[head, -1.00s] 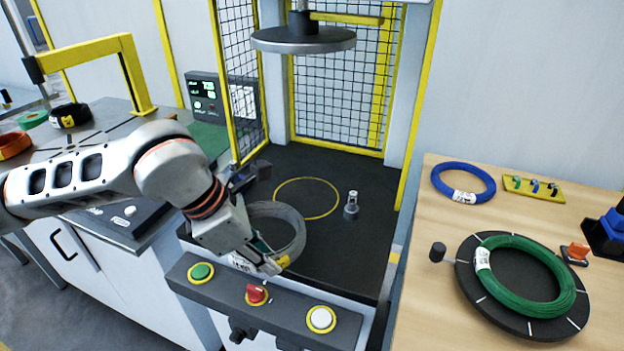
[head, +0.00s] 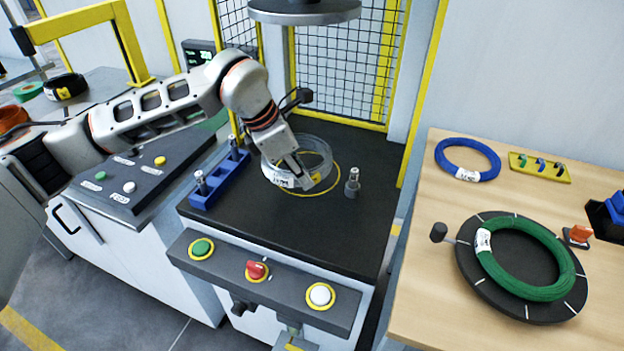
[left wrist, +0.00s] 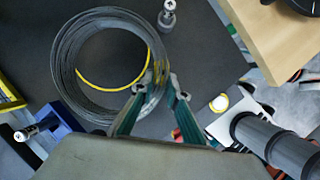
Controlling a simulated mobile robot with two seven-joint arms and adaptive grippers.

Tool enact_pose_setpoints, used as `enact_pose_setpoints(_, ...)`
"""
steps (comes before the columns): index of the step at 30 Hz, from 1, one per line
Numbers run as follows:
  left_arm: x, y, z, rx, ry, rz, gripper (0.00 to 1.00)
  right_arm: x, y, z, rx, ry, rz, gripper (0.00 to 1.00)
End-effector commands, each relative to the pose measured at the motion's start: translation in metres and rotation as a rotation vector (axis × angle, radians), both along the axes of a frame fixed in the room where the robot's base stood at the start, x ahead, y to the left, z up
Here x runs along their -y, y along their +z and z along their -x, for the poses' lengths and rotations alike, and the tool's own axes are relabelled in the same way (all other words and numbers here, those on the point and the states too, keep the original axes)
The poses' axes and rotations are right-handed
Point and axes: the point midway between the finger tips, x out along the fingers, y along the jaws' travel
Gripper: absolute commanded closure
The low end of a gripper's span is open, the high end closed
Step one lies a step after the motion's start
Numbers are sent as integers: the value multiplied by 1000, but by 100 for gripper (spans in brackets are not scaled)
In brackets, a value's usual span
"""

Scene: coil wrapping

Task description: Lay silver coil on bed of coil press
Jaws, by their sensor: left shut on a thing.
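The silver coil (head: 270,170) is over the black bed (head: 270,225) of the coil press. My left gripper (head: 303,183) is shut on the coil's near side, beside its white label. The coil also shows in the left wrist view (left wrist: 72,52), with the fingers (left wrist: 158,92) on its lower right rim. The coil partly overlaps the yellow circle (head: 336,184) marked on the bed, offset toward the left. I cannot tell whether it touches the bed. My right gripper is not in view.
A metal post (head: 352,182) stands right of the circle, and a blue holder with posts (head: 221,181) lies left. The round press plate (head: 304,13) hangs above. A button panel (head: 225,262) runs along the front. A green coil (head: 500,266) and blue coil (head: 487,152) lie on the right table.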

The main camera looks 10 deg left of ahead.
Motion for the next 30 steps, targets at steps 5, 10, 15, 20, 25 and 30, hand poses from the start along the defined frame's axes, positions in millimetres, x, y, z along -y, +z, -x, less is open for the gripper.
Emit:
enact_pose_setpoints(5, 7, 4, -34, 6, 1, 3, 100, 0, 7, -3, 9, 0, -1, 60)
enact_pose_setpoints(10, 12, 2, -57, 4, 0, 2, 100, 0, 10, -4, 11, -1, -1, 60)
enact_pose_setpoints(15, 11, -22, -54, 3, -2, 2, 100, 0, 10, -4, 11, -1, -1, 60)
enact_pose_setpoints(20, 11, -30, -54, 6, -2, 2, 100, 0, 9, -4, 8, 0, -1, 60)
enact_pose_setpoints(25, 11, -46, -54, 2, -1, 2, 100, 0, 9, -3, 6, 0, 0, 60)
enact_pose_setpoints(30, 12, -65, -56, 3, -1, 3, 100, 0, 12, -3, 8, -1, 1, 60)
